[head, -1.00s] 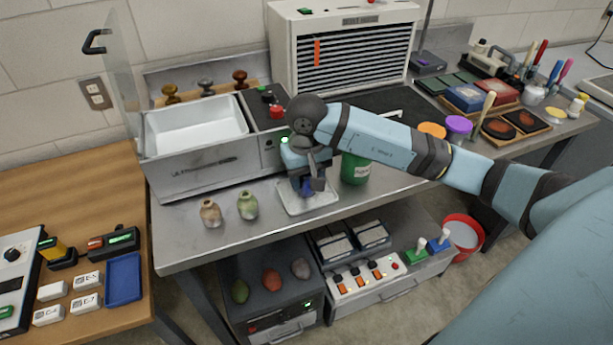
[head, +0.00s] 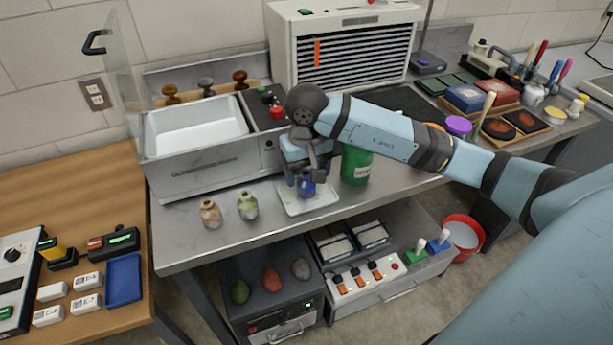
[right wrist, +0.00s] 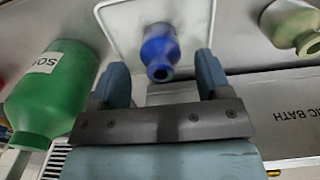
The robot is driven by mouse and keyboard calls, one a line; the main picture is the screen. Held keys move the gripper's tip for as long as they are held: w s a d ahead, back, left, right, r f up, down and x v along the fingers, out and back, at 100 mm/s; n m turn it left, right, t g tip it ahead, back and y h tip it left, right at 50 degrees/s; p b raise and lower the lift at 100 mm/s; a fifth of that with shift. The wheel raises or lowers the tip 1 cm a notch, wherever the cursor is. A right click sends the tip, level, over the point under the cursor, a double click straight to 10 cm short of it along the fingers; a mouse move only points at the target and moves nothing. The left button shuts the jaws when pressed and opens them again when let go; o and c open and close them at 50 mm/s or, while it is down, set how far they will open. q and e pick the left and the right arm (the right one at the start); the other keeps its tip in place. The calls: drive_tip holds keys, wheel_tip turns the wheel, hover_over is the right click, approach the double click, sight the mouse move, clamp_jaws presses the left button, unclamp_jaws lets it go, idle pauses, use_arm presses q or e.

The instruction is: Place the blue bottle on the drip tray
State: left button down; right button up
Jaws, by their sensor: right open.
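The blue bottle (head: 307,187) stands on the white drip tray (head: 323,202) on the steel bench. My right gripper (head: 305,178) is above and behind it, with the bottle still close to the fingers. In the right wrist view the gripper (right wrist: 160,85) is open, its two fingers spread apart. There the blue bottle (right wrist: 160,52) shows beyond and between the fingertips, upright on the tray (right wrist: 120,25), with a visible gap on each side. My left gripper is not in view.
A green container (head: 356,165) stands close to the right of the tray. Two small bottles, one brownish (head: 211,214) and one green (head: 248,206), stand to its left. The ultrasonic bath (head: 205,165) is behind. The bench front is clear.

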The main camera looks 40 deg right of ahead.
sight(307, 174)
wheel_tip(307, 174, up, 10)
idle(0.3)
idle(0.4)
drive_tip(key=shift+f, duration=0.1)
